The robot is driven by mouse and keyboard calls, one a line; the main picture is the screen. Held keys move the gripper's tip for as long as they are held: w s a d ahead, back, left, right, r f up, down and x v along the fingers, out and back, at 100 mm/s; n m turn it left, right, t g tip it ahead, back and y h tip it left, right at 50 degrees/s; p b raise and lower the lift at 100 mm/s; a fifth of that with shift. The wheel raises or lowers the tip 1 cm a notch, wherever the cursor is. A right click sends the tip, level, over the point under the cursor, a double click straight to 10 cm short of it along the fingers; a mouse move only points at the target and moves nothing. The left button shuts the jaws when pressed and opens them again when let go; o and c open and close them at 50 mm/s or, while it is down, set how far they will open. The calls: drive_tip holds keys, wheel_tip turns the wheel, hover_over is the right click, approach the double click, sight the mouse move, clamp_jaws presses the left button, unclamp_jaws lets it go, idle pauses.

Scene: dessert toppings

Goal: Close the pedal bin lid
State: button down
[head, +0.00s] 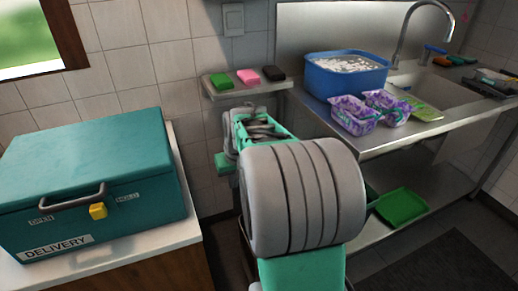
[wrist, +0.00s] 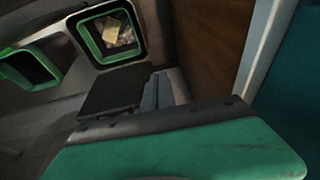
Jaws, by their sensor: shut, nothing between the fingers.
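The wrist view shows a green-rimmed square opening (wrist: 110,35) with something yellowish and crumpled inside. A second green-rimmed dark opening (wrist: 30,70) is to its left. I cannot tell which of these, if either, is the pedal bin, and no lid shows clearly. My gripper (wrist: 152,92) is in the middle of the wrist view, its fingers shut and empty, just below the first opening. I cannot tell whether it touches anything. In the head view my grey and green arm fills the centre and hides the floor behind it; neither the bin nor the fingertips can be made out there.
A teal delivery box (head: 95,180) stands on the left counter (head: 185,215). A small wall shelf (head: 225,93) holds several coloured blocks. A blue tub (head: 345,80) and purple containers (head: 352,115) stand by the sink at right. A green tray (head: 402,206) lies on the lower shelf.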

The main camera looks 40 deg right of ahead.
drive_tip(key=w+d+r+t, duration=0.1)
drive_tip(key=w+d, duration=0.3)
drive_tip(key=d, duration=0.3)
drive_tip(key=w+d+r+t+h, duration=0.1)
drive_tip(key=w+d, duration=0.2)
drive_tip(key=d, duration=0.3)
drive_tip(key=w+d+r+t, duration=0.1)
drive_tip(key=w+d+r, duration=0.1)
drive_tip(key=w+d, duration=0.35)
drive_tip(key=f, duration=0.3)
drive_tip(key=d+f, duration=0.1)
drive_tip(key=f, duration=0.2)
drive_tip(key=f+b, duration=0.1)
drive_tip(key=f, duration=0.2)
drive_tip(key=shift+s+d+f, duration=0.1)
drive_tip(key=shift+d+f, duration=0.05)
drive_tip(key=shift+d, duration=0.25)
drive_tip(key=shift+s, duration=0.1)
